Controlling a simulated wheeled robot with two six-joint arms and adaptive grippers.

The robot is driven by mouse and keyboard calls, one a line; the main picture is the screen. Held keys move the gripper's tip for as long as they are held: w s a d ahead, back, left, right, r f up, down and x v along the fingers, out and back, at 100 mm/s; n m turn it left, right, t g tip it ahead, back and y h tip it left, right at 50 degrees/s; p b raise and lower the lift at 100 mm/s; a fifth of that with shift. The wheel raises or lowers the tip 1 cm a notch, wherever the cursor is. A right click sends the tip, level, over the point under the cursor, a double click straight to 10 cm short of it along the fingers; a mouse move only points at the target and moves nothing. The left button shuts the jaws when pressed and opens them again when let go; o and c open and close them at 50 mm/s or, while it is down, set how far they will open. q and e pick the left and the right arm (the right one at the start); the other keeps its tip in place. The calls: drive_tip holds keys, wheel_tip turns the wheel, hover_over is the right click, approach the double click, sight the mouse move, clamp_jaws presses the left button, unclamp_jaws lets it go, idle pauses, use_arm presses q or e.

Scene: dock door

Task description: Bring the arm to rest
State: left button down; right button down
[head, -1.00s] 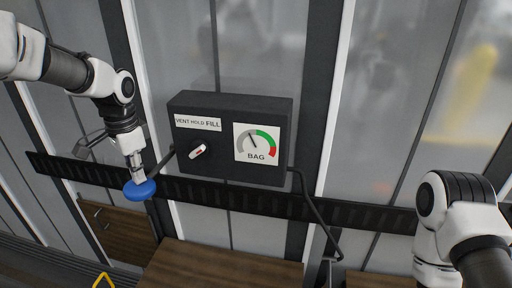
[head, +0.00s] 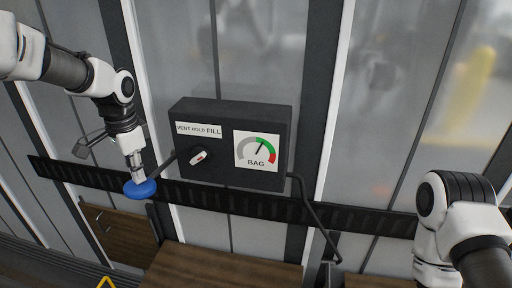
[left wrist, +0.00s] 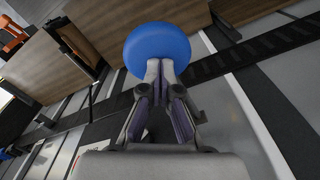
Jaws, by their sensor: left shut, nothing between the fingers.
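My left gripper (head: 139,177) points down at the left in the head view, its fingers shut. Its tips are at a round blue knob or pad (head: 140,190); whether they touch it I cannot tell. In the left wrist view the closed fingertips (left wrist: 166,68) overlap the lower edge of the blue disc (left wrist: 157,42). My right arm stands at the lower right of the head view; its gripper is out of frame.
A dark control box (head: 230,142) is right of my left gripper. It has a white-tipped selector (head: 199,158) and a BAG gauge (head: 257,149), its needle near the green. A black slotted rail (head: 220,199) crosses the panels. Wooden crates (head: 222,266) stand below.

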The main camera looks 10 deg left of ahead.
use_arm(q)
drive_tip(key=shift+r, duration=1.75)
wheel_tip(320, 180, up, 5)
